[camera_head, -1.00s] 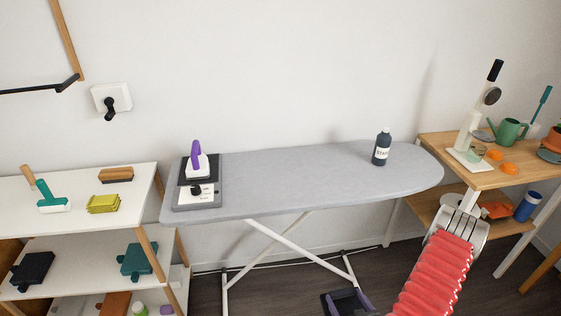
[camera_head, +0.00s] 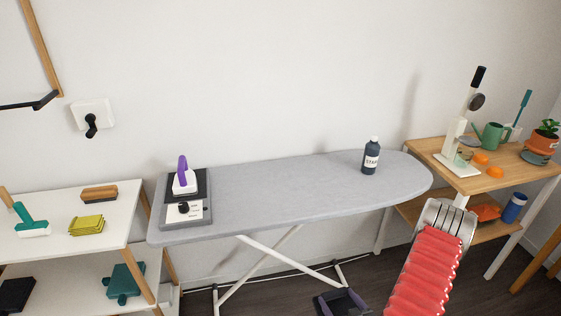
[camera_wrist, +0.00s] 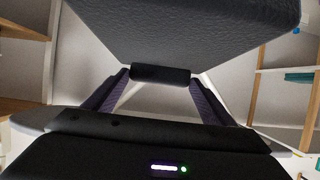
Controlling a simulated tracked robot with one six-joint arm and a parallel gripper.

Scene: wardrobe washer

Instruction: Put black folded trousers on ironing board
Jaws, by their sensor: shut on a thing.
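The grey ironing board (camera_head: 275,193) stretches across the middle of the head view. My gripper (camera_head: 341,301), dark with purple fingers, is low at the bottom edge, below and in front of the board. In the wrist view, its fingers (camera_wrist: 160,76) are shut on a small black block-like part. A large dark, textured slab (camera_wrist: 185,30) fills the top of that view; it appears to be the black folded trousers, held by that part. Most of the held thing is hidden or cut off in the head view.
A purple-handled iron (camera_head: 184,178) stands on a grey rest (camera_head: 207,196) at the board's left end. A dark bottle (camera_head: 371,157) stands near its right end. The middle is clear. A white shelf (camera_head: 62,211) stands left, a wooden table (camera_head: 515,172) right.

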